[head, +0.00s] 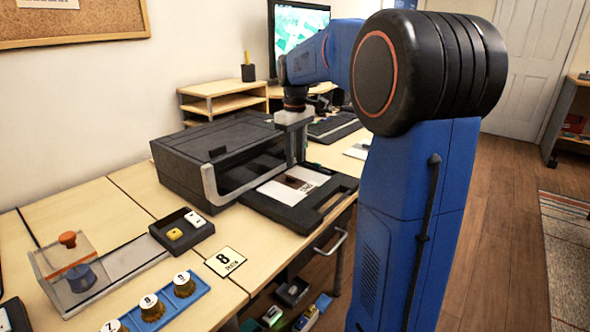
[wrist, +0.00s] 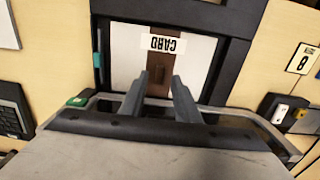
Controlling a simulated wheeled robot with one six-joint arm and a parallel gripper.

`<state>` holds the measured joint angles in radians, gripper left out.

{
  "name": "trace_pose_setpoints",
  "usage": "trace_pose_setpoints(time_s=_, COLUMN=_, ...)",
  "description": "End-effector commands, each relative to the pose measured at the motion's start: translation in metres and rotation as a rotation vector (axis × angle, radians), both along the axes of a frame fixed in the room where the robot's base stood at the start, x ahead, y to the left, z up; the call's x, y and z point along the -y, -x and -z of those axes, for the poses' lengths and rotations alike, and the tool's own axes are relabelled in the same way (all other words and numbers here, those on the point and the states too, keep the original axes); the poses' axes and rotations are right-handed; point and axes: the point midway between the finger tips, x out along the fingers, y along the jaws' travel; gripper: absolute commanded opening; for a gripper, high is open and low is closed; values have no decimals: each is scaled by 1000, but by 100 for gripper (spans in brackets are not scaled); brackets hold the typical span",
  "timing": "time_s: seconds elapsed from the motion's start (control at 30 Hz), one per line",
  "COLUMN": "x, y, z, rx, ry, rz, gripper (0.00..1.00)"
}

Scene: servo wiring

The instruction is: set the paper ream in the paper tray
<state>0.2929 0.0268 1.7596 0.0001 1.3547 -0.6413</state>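The paper ream (wrist: 196,60) is a white block with a brown band and a label reading CARD. It lies flat inside the dark rim of the pulled-out paper tray (wrist: 228,60). In the head view the ream (head: 275,192) also shows within the tray (head: 262,207), in front of the printer. My gripper (wrist: 162,76) is over the ream, its two fingers apart with the brown band visible between them. It looks empty. In the head view its fingers are partly lost against the printer.
The dark printer (head: 205,155) stands close behind my gripper. A small black bin (head: 165,232) with yellow and white pieces and a card marked 8 (head: 226,262) lie left of the tray. A white item (head: 358,148) lies beyond it, partly hidden by my arm.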

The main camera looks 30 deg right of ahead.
Motion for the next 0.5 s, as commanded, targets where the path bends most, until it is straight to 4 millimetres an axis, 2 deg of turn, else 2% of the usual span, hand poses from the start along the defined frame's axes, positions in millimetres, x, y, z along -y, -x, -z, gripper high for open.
trace_pose_setpoints(time_s=0.2, x=0, y=0, z=-39, rx=1, ry=1, rz=0, gripper=29)
trace_pose_setpoints(time_s=0.33, x=0, y=0, z=-52, rx=1, ry=0, rz=0, gripper=29)
trace_pose_setpoints(time_s=0.5, x=0, y=0, z=-60, rx=0, ry=0, rz=0, gripper=29)
